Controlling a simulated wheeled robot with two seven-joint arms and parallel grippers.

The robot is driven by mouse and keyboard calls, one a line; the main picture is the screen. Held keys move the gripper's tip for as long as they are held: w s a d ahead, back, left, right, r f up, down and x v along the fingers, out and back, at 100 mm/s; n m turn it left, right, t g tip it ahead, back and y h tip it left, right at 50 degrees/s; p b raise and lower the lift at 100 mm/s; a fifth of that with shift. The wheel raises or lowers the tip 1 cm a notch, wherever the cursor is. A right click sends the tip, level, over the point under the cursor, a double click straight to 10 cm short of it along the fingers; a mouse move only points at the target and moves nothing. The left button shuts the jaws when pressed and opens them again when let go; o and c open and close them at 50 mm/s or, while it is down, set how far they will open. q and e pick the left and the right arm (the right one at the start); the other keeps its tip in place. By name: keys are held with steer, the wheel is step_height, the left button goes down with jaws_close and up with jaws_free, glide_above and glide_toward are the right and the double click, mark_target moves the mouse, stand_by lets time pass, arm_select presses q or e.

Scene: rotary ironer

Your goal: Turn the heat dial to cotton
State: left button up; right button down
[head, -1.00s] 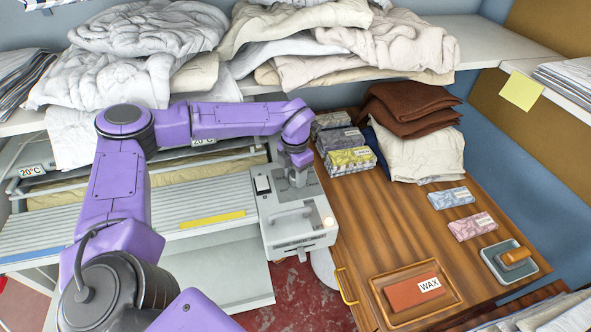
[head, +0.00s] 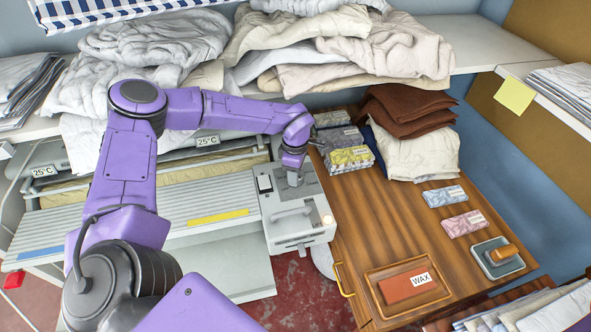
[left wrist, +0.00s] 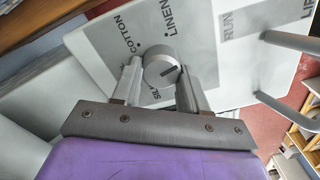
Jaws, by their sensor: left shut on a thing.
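The heat dial (left wrist: 160,67) is a round grey knob on the ironer's pale control panel (left wrist: 205,50), with a dark pointer line on its face. Printed labels COTTON, LINEN and a partly hidden one starting "SI" stand around it. COTTON is at the dial's upper left in the left wrist view and LINEN above it. The pointer line slants toward the right, not at COTTON. My left gripper (left wrist: 160,84) is shut on the dial, a finger on each side. In the head view my left gripper (head: 293,178) reaches down onto the control box (head: 297,215) and hides the dial. My right gripper is not in view.
A wooden table (head: 380,225) with packets and a wax tray stands to the right; linens fill the shelf behind.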

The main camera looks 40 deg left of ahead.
arm_select(q)
steer(key=m+p, duration=0.1)
steer(key=m, duration=0.2)
steer(key=shift+w+m, duration=0.1)
steer(key=shift+m, duration=0.3)
steer(key=m+p, duration=0.1)
steer(key=m, duration=0.2)
steer(key=shift+m, duration=0.3)
steer(key=m, duration=0.3)
steer(key=shift+w+m+p, duration=0.1)
steer(key=shift+m+p, duration=0.2)
steer(key=shift+d+m+p, duration=0.1)
steer(key=shift+m+p, duration=0.2)
steer(key=shift+m, duration=1.5)
steer(key=o, duration=1.1)
steer(key=shift+w, duration=0.1)
steer(key=shift+c, duration=0.2)
